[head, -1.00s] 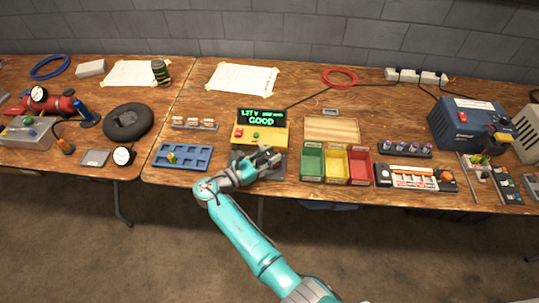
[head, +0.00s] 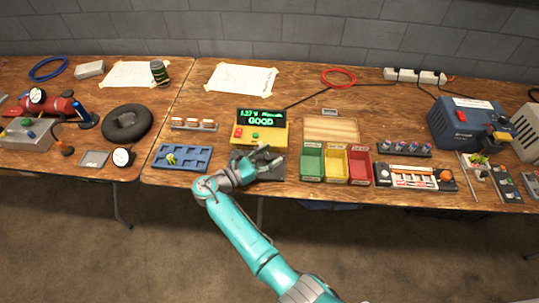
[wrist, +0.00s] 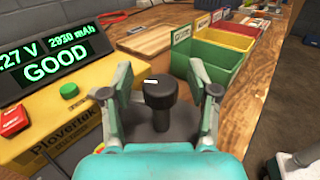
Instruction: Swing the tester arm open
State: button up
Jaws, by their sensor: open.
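The yellow battery tester (head: 259,138) stands on the wooden table, its green display (head: 262,118) reading "GOOD". In the wrist view the tester's yellow body (wrist: 60,112) is at left, with the display (wrist: 55,58) showing GOOD and 2930 mAh. A dark knob (wrist: 160,92) on a post, apparently the tester arm's handle, stands upright between my fingers. My gripper (head: 262,160) is in front of the tester, and in the wrist view my gripper (wrist: 160,100) is open around the knob, with gaps on both sides. The rest of the tester arm is mostly hidden by my gripper.
Green (head: 312,162), yellow (head: 336,164) and red (head: 359,166) bins stand close to the right of my gripper. A blue tray (head: 182,157) lies to the left. A wooden board (head: 332,129) lies behind the bins.

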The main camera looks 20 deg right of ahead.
jog(key=v, duration=1.2)
